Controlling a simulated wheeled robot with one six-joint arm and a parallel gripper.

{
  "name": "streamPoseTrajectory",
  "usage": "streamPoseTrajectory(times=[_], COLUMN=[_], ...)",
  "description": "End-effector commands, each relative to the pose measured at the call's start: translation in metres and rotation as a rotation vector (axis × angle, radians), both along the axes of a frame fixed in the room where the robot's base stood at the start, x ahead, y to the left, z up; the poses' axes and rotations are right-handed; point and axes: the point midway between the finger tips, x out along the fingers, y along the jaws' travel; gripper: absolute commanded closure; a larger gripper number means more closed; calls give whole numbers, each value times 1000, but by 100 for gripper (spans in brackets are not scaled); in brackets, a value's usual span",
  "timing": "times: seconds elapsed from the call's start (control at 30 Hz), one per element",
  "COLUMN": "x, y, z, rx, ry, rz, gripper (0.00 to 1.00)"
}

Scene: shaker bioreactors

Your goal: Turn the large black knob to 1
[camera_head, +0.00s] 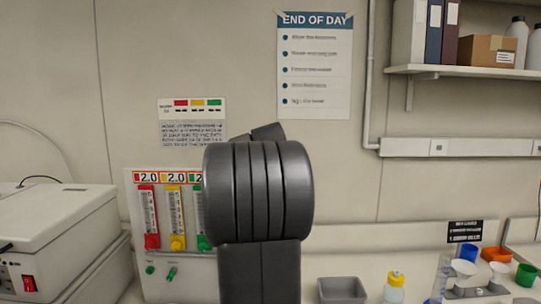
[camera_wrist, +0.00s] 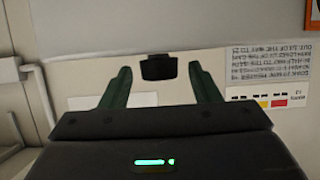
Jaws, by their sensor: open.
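In the wrist view, a small black block-like part (camera_wrist: 158,67), which looks like the black knob, shows between the two dark green fingers of my gripper (camera_wrist: 160,72). The fingers are spread, with a clear gap on each side of it. I cannot tell whether the fingertips reach around it or stop short of it. Its marks and setting cannot be read. In the head view, my dark arm covers the right part of the white flowmeter panel (camera_head: 136,215), and both the knob and my gripper are hidden behind it.
The panel has red, yellow and green flow tubes, each with a coloured knob. A white instrument (camera_head: 55,235) stands at left. A grey tray (camera_head: 342,290), a yellow-capped bottle (camera_head: 394,287) and coloured cups are at lower right. A shelf (camera_head: 465,71) is at upper right.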

Motion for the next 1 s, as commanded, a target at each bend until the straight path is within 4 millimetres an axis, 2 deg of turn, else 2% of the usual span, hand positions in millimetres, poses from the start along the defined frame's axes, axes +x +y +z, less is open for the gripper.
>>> streamPoseTrajectory(times=[0.07, 0.3, 0.67, 1.0], x=[0, 0, 0, 0], y=[0, 0, -1, -4], z=[0, 0, 1, 1], rx=[0, 0, 2, 4], ry=[0, 0, -1, -1], rz=[0, 0, 24, 142], gripper=[44, 88, 88, 88])
